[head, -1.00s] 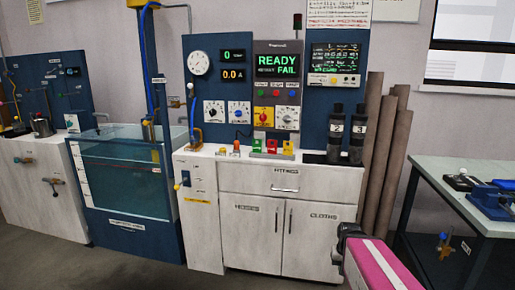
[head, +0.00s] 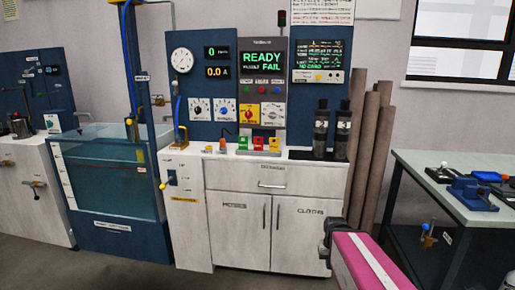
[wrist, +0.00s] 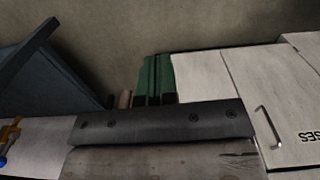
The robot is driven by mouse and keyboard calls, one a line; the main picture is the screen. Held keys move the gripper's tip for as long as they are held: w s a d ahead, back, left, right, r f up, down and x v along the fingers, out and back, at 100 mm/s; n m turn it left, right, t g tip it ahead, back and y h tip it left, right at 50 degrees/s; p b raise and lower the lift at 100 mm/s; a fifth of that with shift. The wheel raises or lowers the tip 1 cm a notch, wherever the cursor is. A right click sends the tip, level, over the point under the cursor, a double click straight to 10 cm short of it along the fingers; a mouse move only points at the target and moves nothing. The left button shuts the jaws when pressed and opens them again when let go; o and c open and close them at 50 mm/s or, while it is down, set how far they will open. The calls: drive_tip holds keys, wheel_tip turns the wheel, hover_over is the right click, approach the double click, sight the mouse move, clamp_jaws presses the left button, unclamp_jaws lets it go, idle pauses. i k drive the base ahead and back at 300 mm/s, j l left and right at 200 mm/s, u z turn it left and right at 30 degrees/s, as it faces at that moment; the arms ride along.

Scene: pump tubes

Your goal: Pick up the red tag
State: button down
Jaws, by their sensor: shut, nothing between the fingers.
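A small red piece (head: 258,144), which may be the red tag, stands on the white counter between a green one and a yellow one. It is too small in the head view to make out fully. My gripper (head: 328,240) is the dark end of my pink arm, at lower right in front of the cabinet. It is well apart from the counter pieces. In the wrist view its two fingers (wrist: 154,70) lie close together, empty. No red tag shows in the wrist view.
The white cabinet (head: 237,230) carries the counter. Dark bottles (head: 321,132) stand at its right end, beside brown tubes (head: 365,140). A water tank (head: 110,170) is at left. A workbench (head: 420,172) with blue tools is at right.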

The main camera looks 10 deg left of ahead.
sight(259, 146)
drive_tip(key=j+z, duration=0.1)
drive_tip(key=z, duration=0.35)
drive_tip(key=j+z, duration=0.15)
drive_tip(key=z, duration=0.25)
drive_tip(key=j+z, duration=0.15)
drive_tip(key=z, duration=0.3)
drive_tip(key=k+j+z, duration=0.35)
drive_tip(key=j, duration=0.35)
drive_tip(key=k+j+z, duration=0.3)
drive_tip(key=j, duration=0.3)
drive_tip(key=k+j+z, duration=0.35)
drive_tip(key=j, duration=0.2)
drive_tip(key=k, duration=0.05)
